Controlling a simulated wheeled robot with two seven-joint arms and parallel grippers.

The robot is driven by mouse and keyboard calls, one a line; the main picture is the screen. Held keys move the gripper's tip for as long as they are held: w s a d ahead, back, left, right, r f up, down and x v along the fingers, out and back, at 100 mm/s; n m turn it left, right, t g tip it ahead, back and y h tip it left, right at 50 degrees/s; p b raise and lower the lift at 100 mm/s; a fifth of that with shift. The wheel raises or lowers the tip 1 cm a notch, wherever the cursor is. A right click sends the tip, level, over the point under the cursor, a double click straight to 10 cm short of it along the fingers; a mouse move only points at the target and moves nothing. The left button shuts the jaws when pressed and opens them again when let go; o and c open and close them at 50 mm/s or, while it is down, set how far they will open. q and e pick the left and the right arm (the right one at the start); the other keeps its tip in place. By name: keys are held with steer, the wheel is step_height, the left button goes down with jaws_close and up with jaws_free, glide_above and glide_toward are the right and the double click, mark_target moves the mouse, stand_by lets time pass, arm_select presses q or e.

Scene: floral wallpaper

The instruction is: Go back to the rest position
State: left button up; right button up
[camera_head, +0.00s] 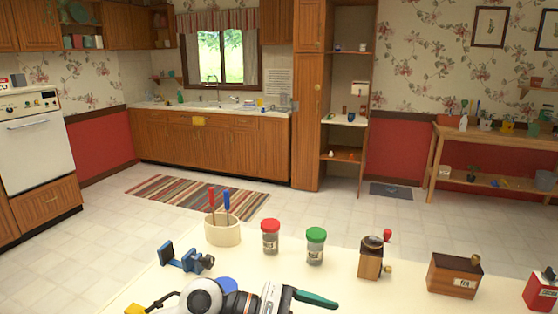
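My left arm comes in along the bottom edge of the head view, low over the near side of the cream table (340,290). Its gripper (310,299) points right, with one green-tipped finger showing. The rest of it is cut off by the frame's lower edge, so whether it is open or shut does not show. No held thing is visible. My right gripper is not in view.
The table holds a cream pot (222,235) with red and blue handles, red-lidded (270,237) and green-lidded (315,246) jars, a grinder (371,262), a tea box (454,276), a red box (541,290) and a blue clamp-like thing (187,261). Open floor lies beyond.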

arm_select(q)
step_height(320, 180, up, 7)
steer(key=n+t+h, duration=0.5)
steer(key=n+h, duration=0.1)
steer(key=n, duration=0.3)
steer(key=w+a+r+n+t+y, duration=0.2)
steer(key=w+a+n+t, duration=0.35)
steer(key=n+t, duration=0.75)
steer(key=a+f+n+y, duration=1.55)
steer(key=n+y, duration=0.25)
steer(key=n, duration=0.7)
steer(key=s+a+f+n+g, duration=0.3)
steer(key=s+f+n+g, duration=0.25)
steer(key=s+f, duration=0.5)
steer(key=s+a+f+n+g, duration=0.35)
steer(key=s+f+g, duration=0.35)
steer(key=s, duration=0.6)
step_height(320, 180, down, 26)
steer(key=g, duration=0.2)
steer(key=s+a+f, duration=0.2)
steer(key=s+f, duration=1.3)
steer(key=s, duration=0.2)
steer(key=shift+f+g+y, duration=0.35)
steer(key=shift+f+y, duration=0.05)
